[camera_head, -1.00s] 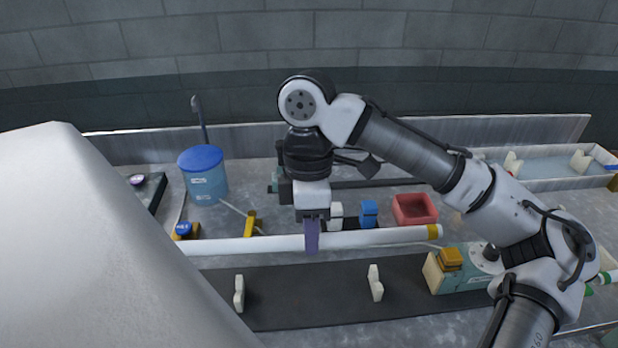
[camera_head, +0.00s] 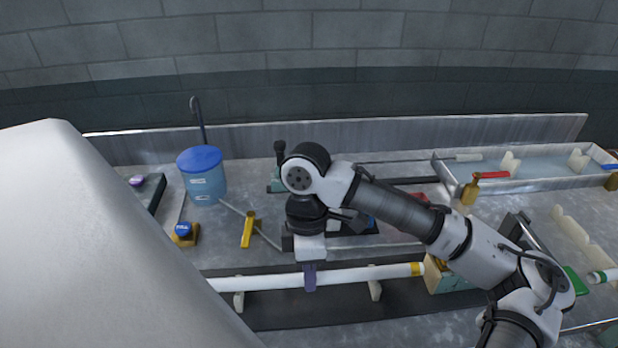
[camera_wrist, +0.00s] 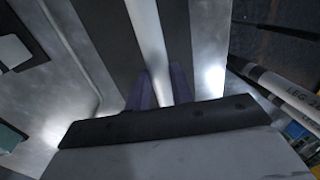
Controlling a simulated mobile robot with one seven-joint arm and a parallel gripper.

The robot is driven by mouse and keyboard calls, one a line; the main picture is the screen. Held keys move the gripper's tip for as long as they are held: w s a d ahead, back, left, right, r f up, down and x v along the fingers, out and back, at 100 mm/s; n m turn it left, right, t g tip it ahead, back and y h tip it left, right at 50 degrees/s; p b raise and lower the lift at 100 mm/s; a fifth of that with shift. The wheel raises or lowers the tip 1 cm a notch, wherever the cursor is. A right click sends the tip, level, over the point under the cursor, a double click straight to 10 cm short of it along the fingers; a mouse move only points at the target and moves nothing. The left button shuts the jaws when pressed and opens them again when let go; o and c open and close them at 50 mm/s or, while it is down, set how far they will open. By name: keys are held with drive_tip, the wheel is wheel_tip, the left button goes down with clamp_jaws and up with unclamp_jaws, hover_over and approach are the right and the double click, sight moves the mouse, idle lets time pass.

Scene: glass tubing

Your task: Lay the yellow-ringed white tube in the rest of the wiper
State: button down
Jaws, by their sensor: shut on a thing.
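The white tube (camera_head: 362,274) lies level, running left to right, with its yellow ring (camera_head: 417,269) at the right end. Its left end is hidden behind a pale shape in the foreground. My gripper (camera_head: 309,279) is shut on the tube near its middle; the purple fingers straddle it. The wrist view also shows the tube (camera_wrist: 148,35) between the fingers (camera_wrist: 160,88). Two cream rests, left (camera_head: 239,301) and right (camera_head: 375,291), stand on the black strip (camera_head: 310,313). The tube overlaps their tops in the head view; I cannot tell whether it touches them.
A teal box (camera_head: 446,279) stands close to the tube's right end. A long tray (camera_head: 535,172) stands back right.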

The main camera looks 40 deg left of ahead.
drive_tip(key=shift+f, duration=0.4)
drive_tip(key=c, duration=1.2)
unclamp_jaws()
drive_tip(key=shift+c, duration=0.2)
wheel_tip(320, 180, up, 13)
drive_tip(key=w+a+b, duration=0.1)
drive_tip(key=shift+w+a+f, duration=0.15)
drive_tip(key=shift+w+a, duration=0.1)
drive_tip(key=shift+a, duration=0.15)
